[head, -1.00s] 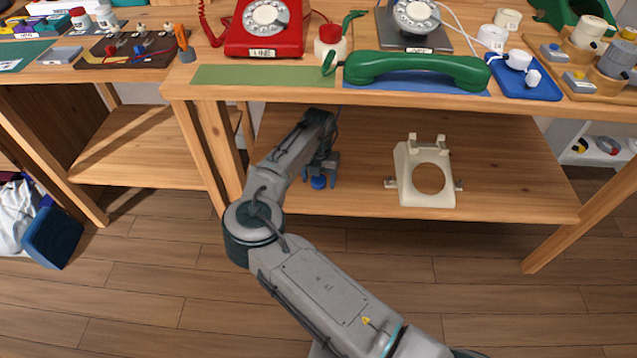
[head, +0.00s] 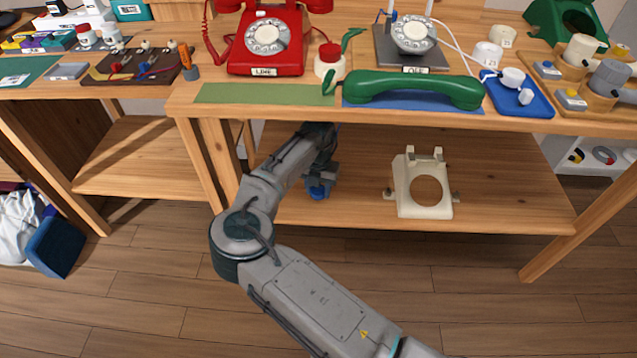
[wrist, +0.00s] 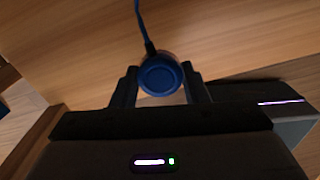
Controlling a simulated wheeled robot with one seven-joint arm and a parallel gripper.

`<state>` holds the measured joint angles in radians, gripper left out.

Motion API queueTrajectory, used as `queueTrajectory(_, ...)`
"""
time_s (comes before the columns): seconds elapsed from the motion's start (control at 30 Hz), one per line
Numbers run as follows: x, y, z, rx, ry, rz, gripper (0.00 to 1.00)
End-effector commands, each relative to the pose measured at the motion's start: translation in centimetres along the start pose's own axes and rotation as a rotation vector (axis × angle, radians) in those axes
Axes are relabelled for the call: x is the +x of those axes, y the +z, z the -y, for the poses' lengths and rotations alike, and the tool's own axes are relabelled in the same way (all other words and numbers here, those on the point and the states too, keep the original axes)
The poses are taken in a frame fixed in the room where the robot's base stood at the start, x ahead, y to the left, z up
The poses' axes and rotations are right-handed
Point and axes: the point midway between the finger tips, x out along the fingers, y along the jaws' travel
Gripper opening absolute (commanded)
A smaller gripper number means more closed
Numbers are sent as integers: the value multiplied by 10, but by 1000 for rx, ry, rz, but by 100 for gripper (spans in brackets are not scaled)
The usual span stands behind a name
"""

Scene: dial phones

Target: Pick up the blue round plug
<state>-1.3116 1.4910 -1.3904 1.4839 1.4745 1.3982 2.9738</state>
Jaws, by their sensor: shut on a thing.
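The blue round plug (head: 318,192) is on the lower shelf (head: 500,200) under the workbench, at the shelf's left part. In the wrist view the round plug (wrist: 160,76) sits between the two fingers, with a thin blue cord (wrist: 142,22) running up from it. My gripper (head: 320,184) reaches down onto it and is shut on it; the fingers also show in the wrist view (wrist: 160,88). I cannot tell whether the plug touches the shelf or is just above it.
A cream phone shell (head: 423,185) stands on the same shelf to the right. The tabletop above holds a red phone (head: 268,40), a green handset (head: 414,90) and a blue tray (head: 530,106). A table leg (head: 212,160) stands left of my arm. Shelf room between plug and shell is clear.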

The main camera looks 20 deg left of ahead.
Motion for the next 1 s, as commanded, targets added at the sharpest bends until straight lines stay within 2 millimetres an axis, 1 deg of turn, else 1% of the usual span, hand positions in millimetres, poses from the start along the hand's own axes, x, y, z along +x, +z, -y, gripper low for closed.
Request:
queueTrajectory(0.03, -3, -13, 1, 0, 2, -3, 23)
queueTrajectory(0.3, -4, -78, 16, 0, 3, -4, 23)
queueTrajectory(0.5, -3, -118, 26, 0, 3, -2, 23)
queueTrajectory(0.6, -2, -133, 30, -1, 2, -2, 23)
queueTrajectory(0.73, -1, -146, 33, 0, 1, -2, 23)
queueTrajectory(0.83, 0, -151, 34, -1, 0, 0, 23)
queueTrajectory(1.0, 0, -154, 35, -1, 0, 0, 23)
